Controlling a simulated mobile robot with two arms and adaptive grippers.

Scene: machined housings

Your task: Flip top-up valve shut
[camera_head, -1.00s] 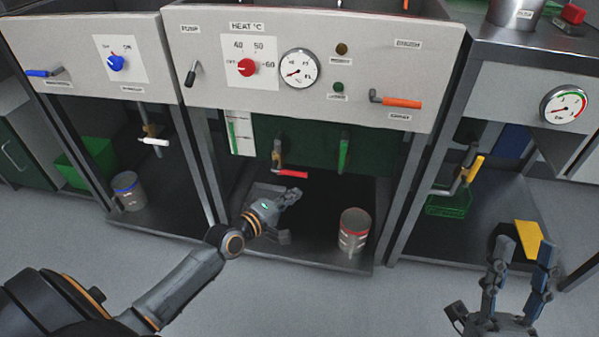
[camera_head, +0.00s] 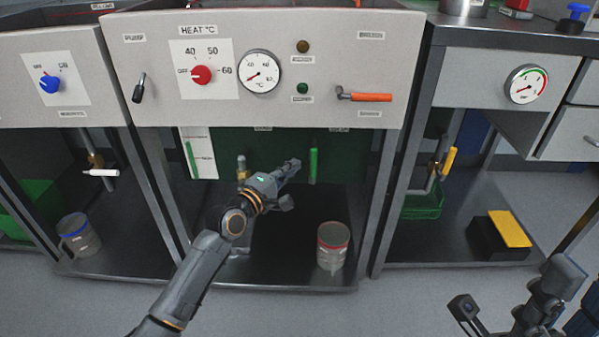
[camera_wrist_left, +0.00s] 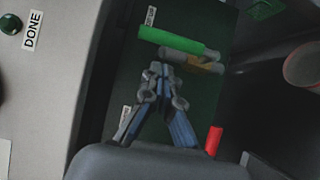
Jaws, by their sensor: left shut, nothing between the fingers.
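Under the middle cabinet, a green valve handle (camera_head: 313,165) hangs straight down; it also shows in the left wrist view (camera_wrist_left: 172,40), beside a brass-coloured fitting (camera_wrist_left: 190,60). A second valve (camera_head: 243,168) is to its left, its red handle hidden by my arm in the head view but visible in the left wrist view (camera_wrist_left: 213,140). The labels are too small to tell which is the top-up valve. My left gripper (camera_head: 294,165) is shut and empty, its tips just short of the green handle. My right gripper (camera_head: 556,278) is low at the right, seen side-on.
Above the valves is a panel with a red knob (camera_head: 201,75), a gauge (camera_head: 260,71) and an orange lever (camera_head: 366,97). A red-rimmed can (camera_head: 332,246) stands on the shelf below. A white-handled valve (camera_head: 103,172) is left, a yellow-handled one (camera_head: 449,160) right. Cabinet posts flank the opening.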

